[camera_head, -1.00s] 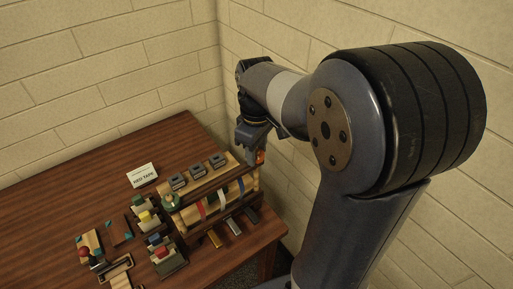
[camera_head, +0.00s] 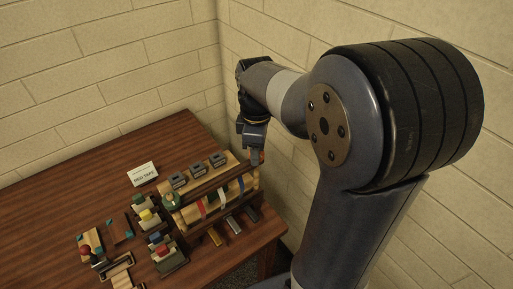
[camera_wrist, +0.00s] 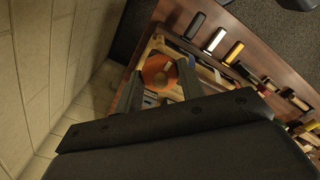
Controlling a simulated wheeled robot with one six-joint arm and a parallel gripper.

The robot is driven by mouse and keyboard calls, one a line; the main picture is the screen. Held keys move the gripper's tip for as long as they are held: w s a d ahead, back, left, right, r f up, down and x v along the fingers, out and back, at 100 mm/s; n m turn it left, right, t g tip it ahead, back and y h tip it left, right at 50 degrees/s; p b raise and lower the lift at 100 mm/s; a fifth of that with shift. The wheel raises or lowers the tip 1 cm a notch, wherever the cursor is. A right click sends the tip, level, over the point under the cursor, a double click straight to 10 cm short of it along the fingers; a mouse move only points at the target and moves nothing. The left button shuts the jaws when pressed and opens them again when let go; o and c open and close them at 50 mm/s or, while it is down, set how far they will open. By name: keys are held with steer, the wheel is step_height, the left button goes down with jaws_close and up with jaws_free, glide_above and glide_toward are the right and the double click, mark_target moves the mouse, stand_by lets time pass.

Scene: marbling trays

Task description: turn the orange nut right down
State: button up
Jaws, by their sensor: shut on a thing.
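The orange nut (camera_wrist: 158,72) is a round orange disc with a paler centre, seen between my fingers in the wrist view. My gripper (camera_wrist: 158,84) is shut on it, one finger on each side. In the head view my gripper (camera_head: 257,150) is at the right end of the wooden rack (camera_head: 213,208), where a little of the orange nut (camera_head: 261,156) shows below the fingers. The rack carries a dark bar along its top and hanging coloured ribbons. How far the nut sits down its thread cannot be told.
Several small blocks and wooden stands crowd the table left of the rack. Brick walls (camera_head: 290,150) close in behind and to the right. The table's far left is clear.

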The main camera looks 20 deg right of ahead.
steer(key=shift+w+r, duration=0.1)
steer(key=shift+r, duration=0.05)
steer(key=o, duration=1)
step_height(320, 180, up, 11)
steer(key=shift+f+b, duration=0.15)
steer(key=shift+b, duration=0.35)
step_height(320, 180, down, 11)
steer(key=shift+p, duration=0.5)
